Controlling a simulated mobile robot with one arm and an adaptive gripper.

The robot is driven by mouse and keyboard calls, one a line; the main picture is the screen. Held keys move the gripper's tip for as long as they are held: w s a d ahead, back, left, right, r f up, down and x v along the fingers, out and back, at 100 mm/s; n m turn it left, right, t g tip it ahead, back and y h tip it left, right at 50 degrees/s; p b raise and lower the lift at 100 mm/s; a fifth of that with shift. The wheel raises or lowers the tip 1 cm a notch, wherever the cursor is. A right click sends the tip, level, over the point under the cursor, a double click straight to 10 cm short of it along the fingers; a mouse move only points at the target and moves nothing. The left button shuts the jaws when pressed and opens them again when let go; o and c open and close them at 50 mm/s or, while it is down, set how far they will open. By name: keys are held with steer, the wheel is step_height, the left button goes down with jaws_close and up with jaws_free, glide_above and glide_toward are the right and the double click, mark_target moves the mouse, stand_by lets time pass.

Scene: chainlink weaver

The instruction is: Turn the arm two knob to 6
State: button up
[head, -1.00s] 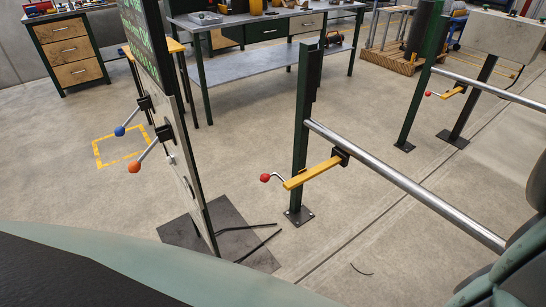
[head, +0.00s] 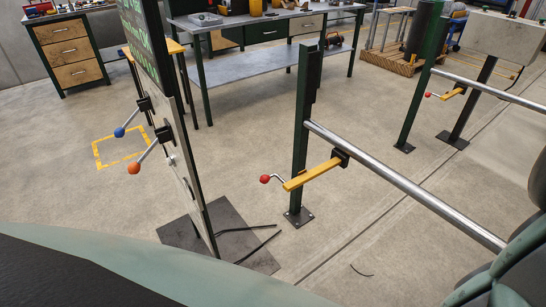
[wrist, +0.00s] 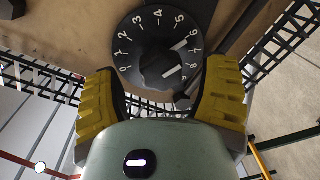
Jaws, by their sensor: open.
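In the wrist view, a black round dial (wrist: 148,32) with white numbers is on a tan panel. A dark knob (wrist: 158,68) stands at its centre. One white line on the knob points to the lower right, around the 8. Another white line lies near the 6 and 7. I cannot tell which is the pointer. My gripper (wrist: 162,84) is open, its yellow fingers on either side of the knob's lower part, apart from it. No label saying arm two is readable. The head view does not show the dial or my gripper.
A green post (head: 300,140) holds a long metal rail (head: 400,185) and a yellow bar with a red-tipped crank. A workbench (head: 245,72) stands behind. Concrete floor between is open.

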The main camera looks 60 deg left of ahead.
steer(key=s, duration=1)
steer(key=shift+s+d+r, duration=0.2)
steer(key=shift+s+r, duration=0.2)
steer(key=shift+r, duration=0.05)
